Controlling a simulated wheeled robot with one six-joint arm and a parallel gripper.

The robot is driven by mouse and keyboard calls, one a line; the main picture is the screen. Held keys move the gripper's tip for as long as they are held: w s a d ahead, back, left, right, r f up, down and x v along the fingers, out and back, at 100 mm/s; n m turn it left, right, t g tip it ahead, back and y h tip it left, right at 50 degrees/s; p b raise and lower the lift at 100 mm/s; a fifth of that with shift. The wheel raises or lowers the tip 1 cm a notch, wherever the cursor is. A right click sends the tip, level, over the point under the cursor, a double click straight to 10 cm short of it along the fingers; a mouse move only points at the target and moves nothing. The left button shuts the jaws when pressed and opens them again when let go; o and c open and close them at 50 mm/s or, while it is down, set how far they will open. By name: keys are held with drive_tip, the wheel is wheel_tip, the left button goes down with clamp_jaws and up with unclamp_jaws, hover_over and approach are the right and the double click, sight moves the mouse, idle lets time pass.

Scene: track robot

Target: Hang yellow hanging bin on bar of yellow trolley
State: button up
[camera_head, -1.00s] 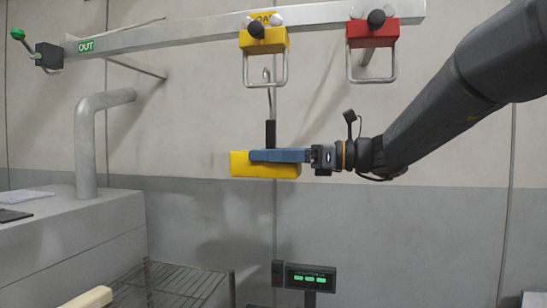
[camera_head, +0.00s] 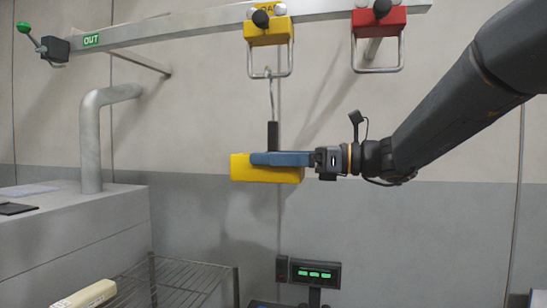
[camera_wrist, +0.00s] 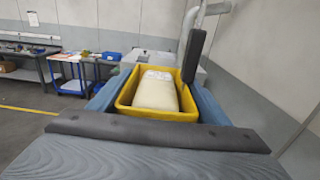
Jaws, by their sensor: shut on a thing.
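The yellow hanging bin (camera_head: 240,170) is held level in the air in the head view. My gripper (camera_head: 278,159) reaches in from the right, its blue fingers shut on the bin. In the wrist view the bin (camera_wrist: 187,100) sits between both fingers and holds a pale block (camera_wrist: 156,91). A dark upright with a thin metal hook (camera_head: 270,95) rises from the bin. The yellow trolley (camera_head: 267,33) is on the overhead rail with a wire loop below. The hook's top overlaps the loop's lower bar (camera_head: 284,76); I cannot tell whether they touch.
A red trolley (camera_head: 379,22) with its own loop hangs to the right on the metal rail (camera_head: 190,32). A scale display (camera_head: 315,274) and wire rack (camera_head: 190,280) are below. A grey machine with a pipe (camera_head: 90,140) stands left.

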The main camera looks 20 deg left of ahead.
drive_tip(key=o, duration=1.4)
